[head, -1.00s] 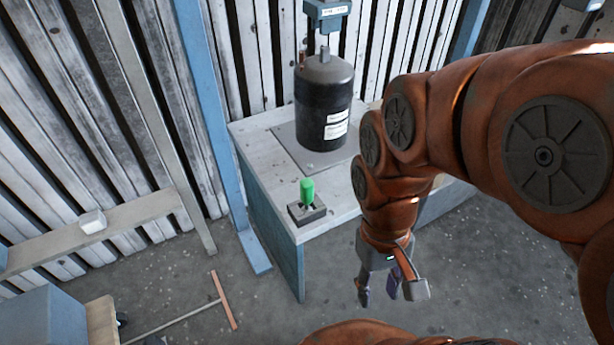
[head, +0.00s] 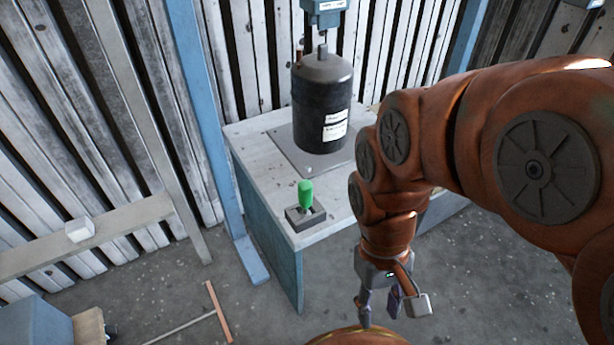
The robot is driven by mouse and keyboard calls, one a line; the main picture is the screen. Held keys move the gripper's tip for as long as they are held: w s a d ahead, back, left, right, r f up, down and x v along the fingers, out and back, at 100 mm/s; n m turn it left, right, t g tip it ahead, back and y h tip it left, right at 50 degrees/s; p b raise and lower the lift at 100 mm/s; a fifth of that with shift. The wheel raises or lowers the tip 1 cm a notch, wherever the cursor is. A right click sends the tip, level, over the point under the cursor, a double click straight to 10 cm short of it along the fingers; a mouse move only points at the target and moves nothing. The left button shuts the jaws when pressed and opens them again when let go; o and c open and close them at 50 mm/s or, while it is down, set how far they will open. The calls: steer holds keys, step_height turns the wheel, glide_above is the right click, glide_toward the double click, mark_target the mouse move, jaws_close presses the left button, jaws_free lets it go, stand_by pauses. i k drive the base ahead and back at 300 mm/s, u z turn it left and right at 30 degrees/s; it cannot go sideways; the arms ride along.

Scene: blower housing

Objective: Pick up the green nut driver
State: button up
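The green nut driver (head: 305,193) stands upright, handle up, in a small dark holder (head: 306,217) near the front corner of the workbench (head: 247,158). Its lower part is hidden in the holder. My gripper (head: 380,312) hangs fingers down over the floor, to the right of and in front of the bench corner. It is apart from the nut driver. Its fingers are spread, and nothing shows between them.
A black cylindrical housing (head: 321,103) stands on a plate on the bench, behind the driver, under a blue-grey tool head (head: 324,12). A blue post (head: 213,130) rises at the bench's left. A T-shaped bar (head: 217,311) lies low at left. Bare floor surrounds my gripper.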

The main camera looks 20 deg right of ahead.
mark_target(305, 187)
steer(key=u, duration=2)
steer(key=k, duration=0.35)
steer(key=z, duration=0.25)
